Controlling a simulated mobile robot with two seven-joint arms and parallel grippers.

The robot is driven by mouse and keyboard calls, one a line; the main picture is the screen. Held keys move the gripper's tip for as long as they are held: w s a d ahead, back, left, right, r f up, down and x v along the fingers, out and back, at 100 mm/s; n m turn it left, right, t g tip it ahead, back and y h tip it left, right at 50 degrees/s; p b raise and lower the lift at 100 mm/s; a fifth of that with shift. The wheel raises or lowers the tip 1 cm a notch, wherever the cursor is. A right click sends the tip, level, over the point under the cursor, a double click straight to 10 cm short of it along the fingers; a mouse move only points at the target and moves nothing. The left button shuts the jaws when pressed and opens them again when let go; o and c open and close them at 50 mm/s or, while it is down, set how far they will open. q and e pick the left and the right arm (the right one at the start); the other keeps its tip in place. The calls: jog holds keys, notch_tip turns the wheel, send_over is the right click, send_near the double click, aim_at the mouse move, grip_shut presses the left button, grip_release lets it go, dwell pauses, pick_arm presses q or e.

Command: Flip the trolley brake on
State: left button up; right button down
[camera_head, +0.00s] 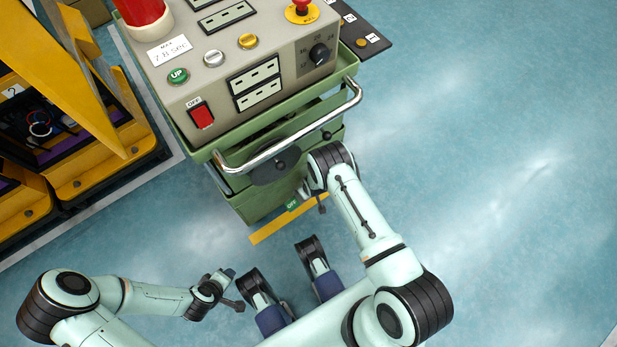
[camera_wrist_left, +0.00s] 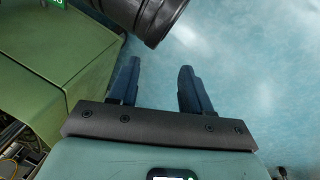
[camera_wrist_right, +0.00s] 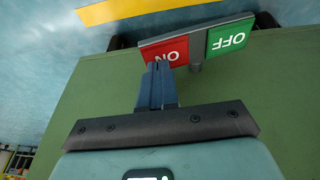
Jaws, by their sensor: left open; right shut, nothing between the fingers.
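The brake pedal shows in the right wrist view as a tilted two-part plate, with a red ON half (camera_wrist_right: 160,48) and a green OFF half (camera_wrist_right: 232,37). It is low on the green trolley (camera_head: 240,205). In the head view only the green OFF half (camera_head: 292,204) shows clearly. My right gripper (camera_wrist_right: 157,68) is shut and empty, its fingertips at the edge of the red half; I cannot tell whether they touch. My left gripper (camera_wrist_left: 157,75) is open and empty, and in the head view it hangs low at the lower left (camera_head: 236,304), apart from the trolley.
A metal handlebar (camera_head: 300,138) runs across the trolley front above my right gripper. A control box (camera_head: 240,70) with buttons and a red switch sits on top. A yellow strip (camera_head: 270,231) lies by the trolley base. Yellow cabinets (camera_head: 75,90) stand left. The floor at right is clear.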

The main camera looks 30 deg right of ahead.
jog(key=shift+d+f+b, duration=0.55)
jog(key=shift+f+b, duration=0.1)
jog(key=shift+b, duration=0.25)
jog(key=shift+d+f+b, duration=0.5)
jog(key=shift+f+b, duration=0.15)
jog(key=shift+b, duration=0.3)
pick_arm(q)
jog(key=s+a+f+g, duration=0.1)
jog(key=s+f, duration=0.2)
jog(key=f, duration=0.2)
jog(key=shift+s+a+f, duration=0.25)
jog(key=shift+a+f, duration=0.1)
jog(key=shift+r, duration=0.1)
pick_arm(e)
jog(key=shift+w+r, duration=0.1)
jog(key=shift+r, duration=0.05)
jog(key=shift+r, duration=0.3)
pick_arm(q)
notch_tip(320, 180, up, 7)
jog(key=d+p, duration=0.3)
jog(key=p, duration=0.2)
pick_arm(e)
jog(key=s+d+r, duration=0.1)
jog(key=d+r, duration=0.1)
jog(key=r, duration=0.4)
jog(key=s+d+r, duration=0.1)
jog(key=d+r, duration=0.1)
jog(key=r, duration=0.4)
jog(key=shift+s, duration=0.3)
